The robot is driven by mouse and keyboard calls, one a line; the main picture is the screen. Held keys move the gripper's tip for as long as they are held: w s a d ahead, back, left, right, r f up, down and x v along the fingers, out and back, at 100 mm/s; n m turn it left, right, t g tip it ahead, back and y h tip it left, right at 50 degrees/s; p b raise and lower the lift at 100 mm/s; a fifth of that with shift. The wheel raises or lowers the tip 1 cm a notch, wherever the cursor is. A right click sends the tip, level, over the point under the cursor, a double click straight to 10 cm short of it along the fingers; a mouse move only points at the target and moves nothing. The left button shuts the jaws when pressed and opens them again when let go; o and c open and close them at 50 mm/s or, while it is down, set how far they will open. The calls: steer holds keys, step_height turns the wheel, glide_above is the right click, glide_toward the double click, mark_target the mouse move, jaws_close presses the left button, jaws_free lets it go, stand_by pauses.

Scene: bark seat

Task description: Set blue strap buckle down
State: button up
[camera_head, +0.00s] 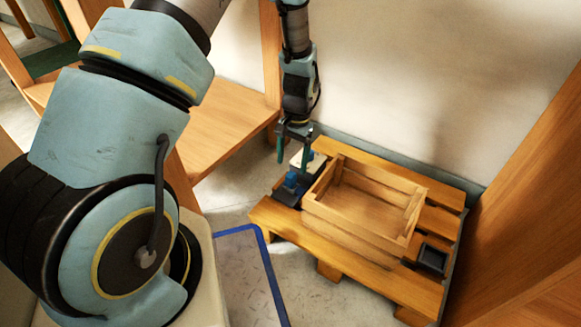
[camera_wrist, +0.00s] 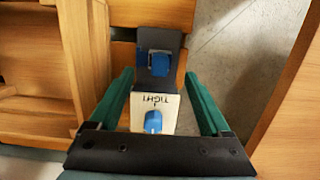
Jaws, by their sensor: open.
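Two blue pieces show, and I cannot tell for sure which is the strap buckle. One blue piece (camera_wrist: 153,122) lies on a white plate (camera_wrist: 140,113) marked "TIGHT", between my fingers in the wrist view. The other blue piece (camera_wrist: 160,63) sits in a dark holder (camera_wrist: 148,84) just beyond the plate; it also shows in the head view (camera_head: 291,180). My gripper (camera_wrist: 158,76) is open, its green fingers on either side of the white plate, with no visible contact. In the head view my gripper (camera_head: 293,163) is low over the pallet's left back corner.
A slatted wooden pallet (camera_head: 283,221) carries an open wooden crate (camera_head: 345,225) right of the dark holder. A small black box (camera_head: 433,259) sits at the pallet's right. A wall stands behind, a wooden panel (camera_head: 525,215) at right, a wooden bench (camera_head: 215,130) at left.

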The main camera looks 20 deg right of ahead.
steer(key=w+a+r+n+t+h+p, duration=0.1)
steer(key=a+r+n, duration=0.1)
steer(key=a+r, duration=0.5)
steer(key=w+a+r+n+p, duration=0.15)
steer(key=a+r, duration=0.25)
steer(key=r, duration=0.5)
steer(key=s+a+r+n+t, duration=0.1)
steer(key=s+a+r+n, duration=0.1)
steer(key=a, duration=0.5)
steer(key=s+a+r+n, duration=0.3)
steer(key=s+a+r, duration=0.2)
steer(key=a+r, duration=0.2)
steer(key=shift+a+t+h+b, duration=0.3)
steer(key=shift+a+t+b, duration=0.1)
steer(key=shift+a, duration=0.3)
steer(key=shift+n, duration=0.25)
